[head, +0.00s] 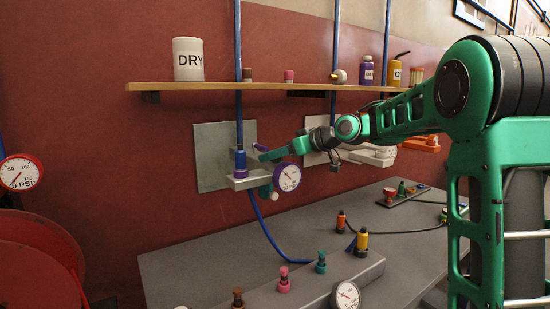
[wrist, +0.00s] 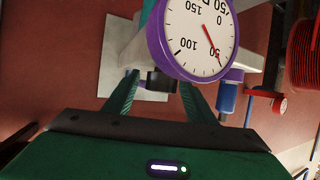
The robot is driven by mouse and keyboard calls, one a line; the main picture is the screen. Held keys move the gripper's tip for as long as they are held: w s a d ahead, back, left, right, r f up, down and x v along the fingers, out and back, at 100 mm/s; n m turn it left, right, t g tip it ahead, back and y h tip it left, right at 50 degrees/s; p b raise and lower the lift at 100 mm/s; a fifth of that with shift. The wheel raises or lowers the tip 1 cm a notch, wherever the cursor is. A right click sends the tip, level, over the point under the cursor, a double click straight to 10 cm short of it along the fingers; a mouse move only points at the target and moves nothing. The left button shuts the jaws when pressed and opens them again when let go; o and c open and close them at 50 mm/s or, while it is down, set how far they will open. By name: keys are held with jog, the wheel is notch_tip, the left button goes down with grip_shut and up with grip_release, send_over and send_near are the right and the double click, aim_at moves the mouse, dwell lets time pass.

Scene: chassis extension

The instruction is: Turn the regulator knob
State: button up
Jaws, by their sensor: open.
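The regulator is mounted on a grey wall plate (head: 211,150). It has a pale bracket, a blue cylinder (head: 239,160) and a purple-rimmed gauge (head: 288,176). My gripper (head: 263,153) is beside the regulator, between the blue cylinder and the gauge in the picture. In the wrist view, my green fingers (wrist: 158,83) are open, with a dark knob-like part (wrist: 160,82) between their tips. I cannot tell whether they touch it. The gauge (wrist: 192,38) is large in the upper part of this view and covers part of the regulator. The dark part is not clear in the head view.
Blue pipes (head: 238,40) pass vertically. Below, a grey bench (head: 200,255) holds several coloured fittings. A red hose reel (head: 40,255) stands at left.

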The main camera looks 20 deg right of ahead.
jog(key=c, duration=1.1)
jog(key=shift+o, duration=0.3)
jog(key=shift+a+m+t+h, duration=0.1)
jog(key=shift+m+t+h, duration=0.3)
jog(key=shift+m+h, duration=0.2)
jog(key=shift+d+m+t+h, duration=0.2)
jog(key=shift+m+t+h, duration=0.6)
jog(key=shift+m+h, duration=0.85)
jog(key=o, duration=1)
